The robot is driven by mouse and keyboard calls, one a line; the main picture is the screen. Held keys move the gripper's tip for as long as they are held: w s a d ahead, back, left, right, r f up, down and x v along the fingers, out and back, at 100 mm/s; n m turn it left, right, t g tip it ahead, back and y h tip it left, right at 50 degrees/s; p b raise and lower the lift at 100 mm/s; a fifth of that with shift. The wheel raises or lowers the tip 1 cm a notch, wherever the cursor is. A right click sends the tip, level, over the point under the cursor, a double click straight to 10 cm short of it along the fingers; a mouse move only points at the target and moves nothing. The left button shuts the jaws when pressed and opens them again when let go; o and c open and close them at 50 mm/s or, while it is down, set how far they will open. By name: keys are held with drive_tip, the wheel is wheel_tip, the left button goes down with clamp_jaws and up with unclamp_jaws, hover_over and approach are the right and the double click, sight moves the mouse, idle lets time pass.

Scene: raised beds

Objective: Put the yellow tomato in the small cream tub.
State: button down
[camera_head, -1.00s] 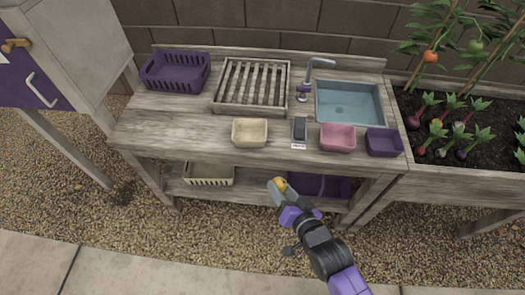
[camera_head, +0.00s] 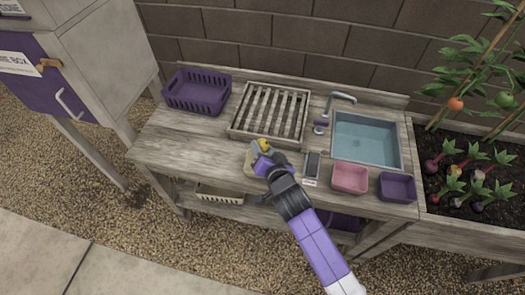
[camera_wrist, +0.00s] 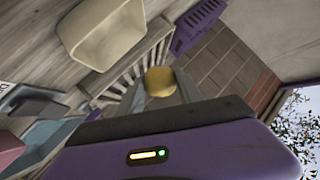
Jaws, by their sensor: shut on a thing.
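The yellow tomato (camera_head: 265,144) is held between the fingertips of my gripper (camera_head: 259,146). The wrist view also shows the tomato (camera_wrist: 160,81) between the two fingers. My gripper is shut on it, above the worktop. The small cream tub (camera_head: 249,164) stands on the front part of the worktop, and my gripper partly covers it in the head view. In the wrist view the cream tub (camera_wrist: 100,32) shows at upper left, apart from the tomato.
A slatted wooden rack (camera_head: 270,112) lies behind the gripper, with a purple basket (camera_head: 198,92) to its left. A dark scale-like item (camera_head: 312,166), a pink tub (camera_head: 349,178) and a purple tub (camera_head: 397,187) stand to the right. A blue sink (camera_head: 366,141) with a tap is behind them.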

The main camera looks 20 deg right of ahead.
drive_tip(key=shift+f+b, duration=2.6)
drive_tip(key=shift+f, duration=1.1)
drive_tip(key=c, duration=0.7)
unclamp_jaws()
drive_tip(key=shift+r+p, duration=2.7)
drive_tip(key=shift+r, duration=2.15)
